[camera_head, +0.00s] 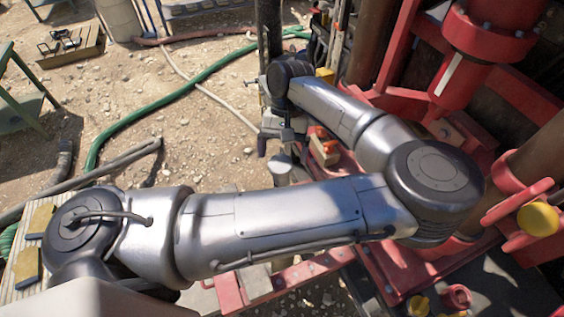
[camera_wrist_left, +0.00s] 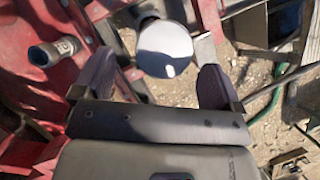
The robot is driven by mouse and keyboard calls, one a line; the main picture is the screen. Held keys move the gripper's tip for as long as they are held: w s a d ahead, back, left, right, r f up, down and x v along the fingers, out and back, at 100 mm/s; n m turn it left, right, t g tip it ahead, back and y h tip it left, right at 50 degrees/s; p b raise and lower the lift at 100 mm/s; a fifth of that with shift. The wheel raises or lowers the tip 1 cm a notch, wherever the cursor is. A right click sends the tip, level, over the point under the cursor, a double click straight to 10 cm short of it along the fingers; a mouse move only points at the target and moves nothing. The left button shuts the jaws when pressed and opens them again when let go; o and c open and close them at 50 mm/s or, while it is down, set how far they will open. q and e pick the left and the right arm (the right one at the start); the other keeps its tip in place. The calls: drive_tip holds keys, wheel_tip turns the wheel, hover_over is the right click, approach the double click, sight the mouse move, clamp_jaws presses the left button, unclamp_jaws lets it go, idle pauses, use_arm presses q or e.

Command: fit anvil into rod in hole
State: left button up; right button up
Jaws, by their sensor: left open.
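A round, pale grey disc-shaped top (camera_wrist_left: 165,48) shows in the left wrist view, partly in shadow. I cannot tell whether it is the anvil or the top of the rod. My left gripper (camera_wrist_left: 157,72) is open, with one dark finger on each side of the disc in that view and visible gaps between. The hole is not clearly visible. My right gripper is not in view.
Red rig framework (camera_head: 400,270) lies right and below the arm. A thick red cylinder (camera_head: 480,50) hangs at upper right. A short metal cylinder (camera_wrist_left: 52,50) lies on the red surface in the wrist view. A green hose (camera_head: 165,100) crosses the gravel at left.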

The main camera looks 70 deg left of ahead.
use_arm(q)
drive_tip(key=v, duration=1)
drive_tip(key=shift+f, duration=0.1)
idle(0.3)
